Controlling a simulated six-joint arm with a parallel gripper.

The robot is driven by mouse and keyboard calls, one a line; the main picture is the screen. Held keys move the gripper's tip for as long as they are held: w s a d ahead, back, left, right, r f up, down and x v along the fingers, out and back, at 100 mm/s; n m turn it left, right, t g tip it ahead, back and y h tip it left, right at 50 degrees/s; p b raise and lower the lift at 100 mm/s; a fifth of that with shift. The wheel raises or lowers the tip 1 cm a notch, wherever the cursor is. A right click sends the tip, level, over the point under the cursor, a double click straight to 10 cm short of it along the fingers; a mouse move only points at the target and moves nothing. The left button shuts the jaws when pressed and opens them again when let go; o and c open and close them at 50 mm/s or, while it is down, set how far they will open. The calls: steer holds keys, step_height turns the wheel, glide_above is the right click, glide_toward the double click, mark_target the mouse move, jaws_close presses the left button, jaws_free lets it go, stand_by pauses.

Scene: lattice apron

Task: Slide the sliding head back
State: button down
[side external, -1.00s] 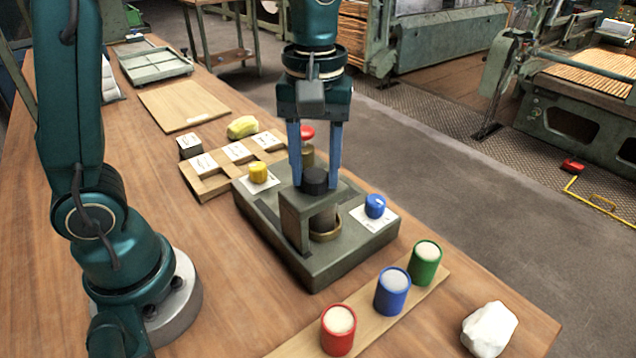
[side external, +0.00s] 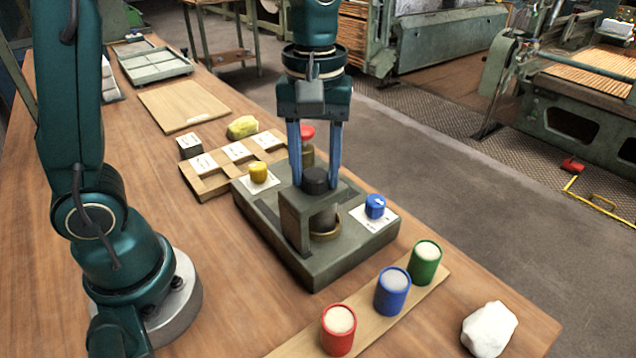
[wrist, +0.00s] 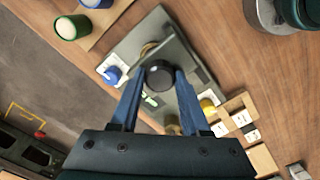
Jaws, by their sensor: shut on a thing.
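The sliding head (side external: 296,222) is a grey bracket on a grey-green base (side external: 345,262), with a round black knob (side external: 315,178) on top. My gripper (side external: 316,184) points straight down over it, its two blue fingers closed on opposite sides of the knob. In the wrist view the knob (wrist: 159,74) sits between the fingertips of my gripper (wrist: 160,80). A brass ring (side external: 327,235) lies on the base below the head. A red-topped piece (side external: 307,132) stands behind my fingers, partly hidden.
A yellow cap (side external: 258,172) and a blue cap (side external: 375,206) sit on white cards on either side of the base. Red (side external: 338,330), blue (side external: 392,291) and green (side external: 425,263) cups stand in front. A wooden rack (side external: 215,178) with white labels is behind left.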

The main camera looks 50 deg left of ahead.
steer(key=a, duration=0.9)
steer(key=shift+a, duration=0.1)
steer(key=shift+c, duration=1.8)
jaws_free()
steer(key=shift+r, duration=0.1)
step_height(320, 180, up, 5)
